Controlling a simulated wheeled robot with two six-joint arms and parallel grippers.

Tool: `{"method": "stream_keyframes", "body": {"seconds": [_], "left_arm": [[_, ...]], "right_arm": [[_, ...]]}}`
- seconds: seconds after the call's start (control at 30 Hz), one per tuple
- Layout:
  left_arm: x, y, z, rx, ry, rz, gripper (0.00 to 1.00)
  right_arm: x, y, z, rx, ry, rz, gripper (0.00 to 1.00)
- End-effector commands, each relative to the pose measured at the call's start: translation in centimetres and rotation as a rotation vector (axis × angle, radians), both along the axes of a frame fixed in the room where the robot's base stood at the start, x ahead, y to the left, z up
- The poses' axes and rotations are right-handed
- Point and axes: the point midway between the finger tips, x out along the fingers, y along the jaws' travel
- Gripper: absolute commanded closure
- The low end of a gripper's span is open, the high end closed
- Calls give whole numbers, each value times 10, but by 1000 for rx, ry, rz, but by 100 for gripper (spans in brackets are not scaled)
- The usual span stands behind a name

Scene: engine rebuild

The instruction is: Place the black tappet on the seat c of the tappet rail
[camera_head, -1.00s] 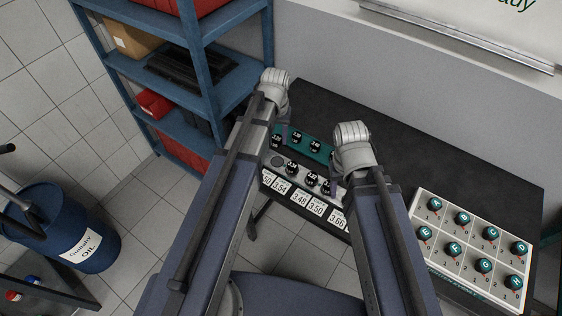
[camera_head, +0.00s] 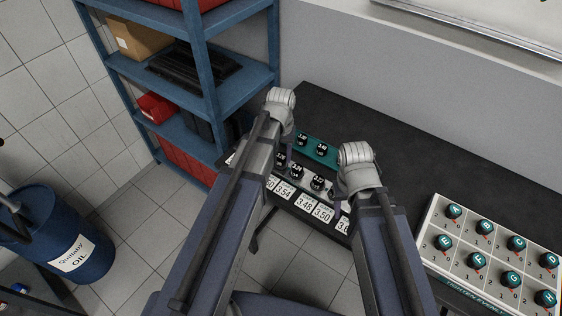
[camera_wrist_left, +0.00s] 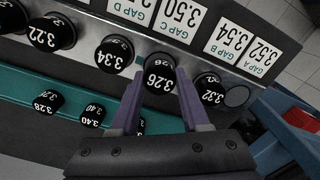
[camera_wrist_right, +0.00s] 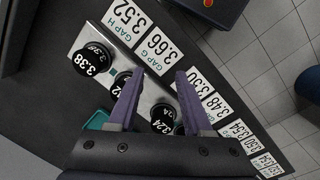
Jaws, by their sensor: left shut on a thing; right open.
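In the left wrist view, a black tappet marked 3.26 (camera_wrist_left: 159,75) is between the fingers of my left gripper (camera_wrist_left: 158,80), which is shut on it. It is upright over the pale tappet rail (camera_wrist_left: 182,66), in line with the GAP C card; I cannot tell whether it touches its seat. A 3.32 tappet (camera_wrist_left: 208,90) and a 3.34 tappet (camera_wrist_left: 114,54) flank it. An empty round seat (camera_wrist_left: 237,96) is beyond the 3.32 tappet. My right gripper (camera_wrist_right: 157,84) is open above the rail, near a 3.24 tappet (camera_wrist_right: 163,118). In the head view, the arms hide both fingertips.
A teal holder (camera_head: 318,151) with more black tappets lies behind the rail. White number cards (camera_head: 304,203) line its front. A lettered knob box (camera_head: 440,213) stands at the right. The dark bench (camera_head: 420,165) is clear behind. A blue shelf (camera_head: 215,85) is close on the left.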

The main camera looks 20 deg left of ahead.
Motion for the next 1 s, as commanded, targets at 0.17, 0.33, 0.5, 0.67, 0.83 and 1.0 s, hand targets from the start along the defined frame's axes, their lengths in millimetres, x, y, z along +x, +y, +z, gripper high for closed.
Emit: {"method": "stream_keyframes", "body": {"seconds": [0.17,0.33,0.5,0.67,0.83,1.0], "left_arm": [[0,0,-11,0,0,0,100],[0,0,-10,0,0,0,100],[0,0,-14,0,0,0,53],[0,0,-13,0,0,0,35],[0,0,-13,0,0,0,24],[0,0,-12,0,0,0,24]], "right_arm": [[0,0,-11,0,0,0,50],[0,0,-10,0,0,0,50],[0,0,-14,0,0,0,50],[0,0,-13,0,0,0,50],[0,0,-13,0,0,0,50],[0,0,-13,0,0,0,50]]}}
